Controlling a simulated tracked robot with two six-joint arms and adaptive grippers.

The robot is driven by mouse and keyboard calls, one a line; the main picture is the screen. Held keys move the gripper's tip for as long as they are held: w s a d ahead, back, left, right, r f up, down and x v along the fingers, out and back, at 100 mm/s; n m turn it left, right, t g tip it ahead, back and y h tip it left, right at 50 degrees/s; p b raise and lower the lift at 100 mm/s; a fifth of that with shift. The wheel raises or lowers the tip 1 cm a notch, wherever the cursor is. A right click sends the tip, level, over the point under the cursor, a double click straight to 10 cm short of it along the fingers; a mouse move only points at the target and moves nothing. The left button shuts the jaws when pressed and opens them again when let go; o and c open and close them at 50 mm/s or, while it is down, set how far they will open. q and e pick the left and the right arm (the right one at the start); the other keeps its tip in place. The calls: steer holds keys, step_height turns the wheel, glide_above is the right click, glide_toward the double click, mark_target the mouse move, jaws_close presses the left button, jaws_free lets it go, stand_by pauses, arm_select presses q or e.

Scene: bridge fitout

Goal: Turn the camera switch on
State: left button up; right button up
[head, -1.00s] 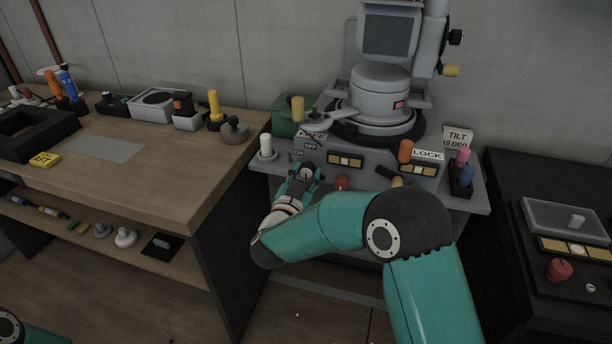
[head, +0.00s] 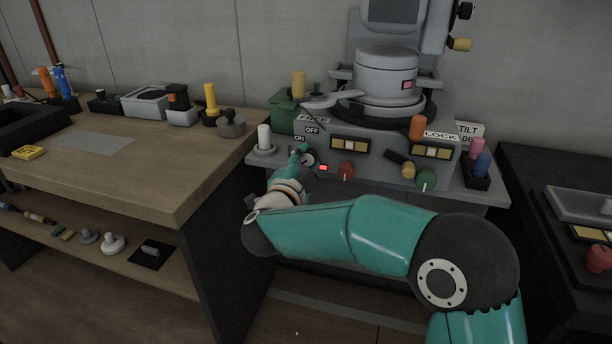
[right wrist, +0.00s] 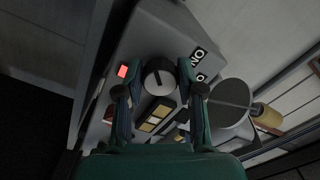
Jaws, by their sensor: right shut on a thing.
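The camera switch is a round dark knob (right wrist: 159,78) with a pale pointer line, on the grey console front (head: 385,172). The "ON" label (head: 299,138) and the "OFF" label (head: 312,130) are beside it. In the head view the knob (head: 308,159) is partly covered by my right gripper (head: 301,155). In the right wrist view my right gripper (right wrist: 160,90) has a finger on each side of the knob and is shut on it. A small red light (head: 323,167) glows beside the knob; it also shows in the right wrist view (right wrist: 123,71). My left gripper is out of view.
A red knob (head: 346,170), a yellow-handled lever (head: 403,168) and a green knob (head: 426,179) sit along the console to the right. A white post (head: 264,137) stands left of the switch. The wooden bench (head: 150,178) is close on the left.

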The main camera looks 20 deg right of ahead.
steer(key=shift+d+f+m+b, duration=0.1)
steer(key=shift+f+m+b, duration=0.05)
steer(key=shift+m+b, duration=1.2)
steer(key=o, duration=1.1)
steer(key=shift+o, duration=0.2)
steer(key=shift+s+a, duration=0.35)
steer(key=shift+s, duration=0.05)
steer(key=v, duration=1.1)
